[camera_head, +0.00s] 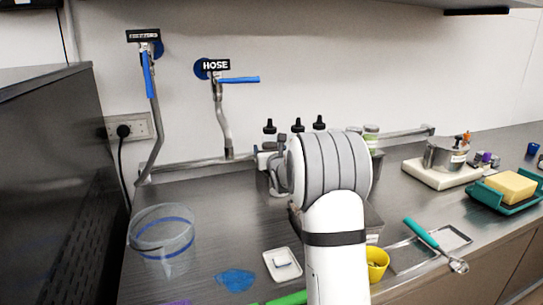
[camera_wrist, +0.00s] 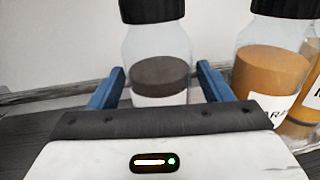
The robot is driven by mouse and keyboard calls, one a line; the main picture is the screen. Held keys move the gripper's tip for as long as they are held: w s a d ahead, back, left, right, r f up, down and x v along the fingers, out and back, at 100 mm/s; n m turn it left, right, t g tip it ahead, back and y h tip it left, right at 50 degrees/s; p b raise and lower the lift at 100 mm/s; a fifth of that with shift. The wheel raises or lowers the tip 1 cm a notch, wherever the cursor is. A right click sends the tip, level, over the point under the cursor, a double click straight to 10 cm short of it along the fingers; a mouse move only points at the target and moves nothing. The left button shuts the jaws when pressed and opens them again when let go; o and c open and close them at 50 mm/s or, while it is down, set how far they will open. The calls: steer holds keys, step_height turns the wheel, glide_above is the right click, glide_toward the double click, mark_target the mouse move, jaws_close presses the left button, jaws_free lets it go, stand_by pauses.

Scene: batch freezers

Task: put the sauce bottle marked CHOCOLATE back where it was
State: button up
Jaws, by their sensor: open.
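A clear bottle with dark brown sauce (camera_wrist: 160,76) and a black cap stands upright in the wrist view. Its white label is mostly hidden behind my gripper body, so the word CHOCOLATE cannot be read. My gripper (camera_wrist: 160,72) is open, with one blue finger on each side of this bottle; a gap shows beside it. In the head view my gripper is largely hidden by my own arm, near black bottle tops (camera_head: 269,127) at the back of the counter. The bottle bodies are mostly hidden there.
A caramel-coloured sauce bottle (camera_wrist: 270,72), label partly reading "ARA", stands close to the right finger. A rail (camera_wrist: 60,95) runs behind. A clear bucket (camera_head: 162,240), white dish (camera_head: 282,265), yellow cup (camera_head: 377,264) and sponge tray (camera_head: 505,200) lie about the counter.

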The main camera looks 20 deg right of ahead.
steer(key=s+a+b, duration=0.1)
steer(key=s+b, duration=0.1)
steer(key=s, duration=1)
steer(key=shift+a, duration=0.3)
steer(key=s+a+f+m+g+y+p, duration=0.1)
steer(key=s+a+m+g, duration=0.3)
steer(key=s+m, duration=0.7)
steer(key=s+a+f+m+g+p, duration=0.2)
steer(key=s+a+m+g, duration=0.3)
steer(key=s+m, duration=0.7)
steer(key=s+a+f+m+g+y+p, duration=0.1)
steer(key=s+a+m+g+p, duration=0.3)
steer(key=s+m, duration=0.7)
steer(key=shift+s+a+f+g+y, duration=0.3)
steer(key=shift+s+a+f+g, duration=0.4)
steer(key=shift+s+g, duration=0.4)
steer(key=shift+r, duration=0.1)
